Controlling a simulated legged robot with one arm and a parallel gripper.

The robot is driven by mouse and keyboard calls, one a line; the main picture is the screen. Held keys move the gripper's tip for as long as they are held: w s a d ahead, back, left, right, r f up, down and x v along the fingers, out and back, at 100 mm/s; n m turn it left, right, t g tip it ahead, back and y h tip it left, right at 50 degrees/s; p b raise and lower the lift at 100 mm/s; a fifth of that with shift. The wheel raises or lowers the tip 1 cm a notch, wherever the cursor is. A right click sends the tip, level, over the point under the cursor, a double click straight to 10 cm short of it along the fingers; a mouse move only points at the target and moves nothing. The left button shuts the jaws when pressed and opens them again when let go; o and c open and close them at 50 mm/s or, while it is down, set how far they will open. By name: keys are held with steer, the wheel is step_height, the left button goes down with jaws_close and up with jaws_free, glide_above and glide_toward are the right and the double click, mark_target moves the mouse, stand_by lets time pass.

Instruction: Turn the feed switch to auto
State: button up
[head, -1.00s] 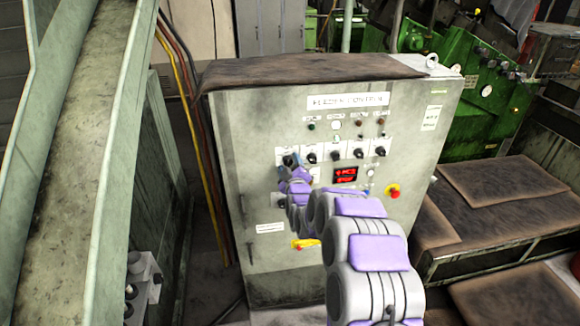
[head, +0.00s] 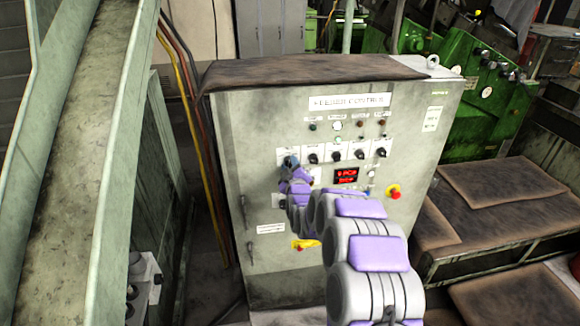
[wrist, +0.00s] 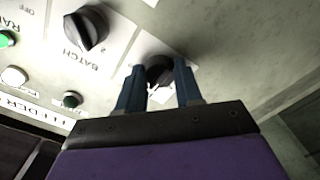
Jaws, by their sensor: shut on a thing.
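The feeder control cabinet (head: 250,200) stands ahead with a row of black rotary switches on its front. My gripper (wrist: 158,76) has its two dark blue fingers on either side of a black knob (wrist: 158,70), shut on it, in the wrist view. In the head view my gripper (head: 291,163) is at the leftmost switch of the row and hides most of it. I take this knob to be the feed switch; its label and pointer direction cannot be read. A neighbouring knob marked BATCH (wrist: 86,28) is free in the wrist view.
A red display (head: 346,175) and a red emergency stop on yellow (head: 393,192) sit right of my arm. A yellow-handled control (head: 305,244) is below it. A conveyor chute (head: 75,150) runs along the left; a green machine (head: 480,95) stands behind right.

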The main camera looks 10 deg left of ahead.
steer(key=shift+a+r, duration=0.1)
steer(key=shift+r, duration=0.05)
steer(key=m, duration=0.4)
steer(key=shift+r+p, duration=0.1)
steer(key=shift+p, duration=0.3)
steer(key=m, duration=0.4)
steer(key=shift+r+m, duration=0.1)
steer(key=shift+m, duration=0.5)
steer(key=o, duration=0.7)
steer(key=shift+c, duration=0.2)
steer(key=o, duration=0.4)
steer(key=shift+a, duration=0.1)
steer(key=shift+f, duration=0.2)
steer(key=p+v, duration=0.2)
steer(key=v, duration=1.5)
steer(key=shift+s+p, duration=0.15)
steer(key=shift+p, duration=0.15)
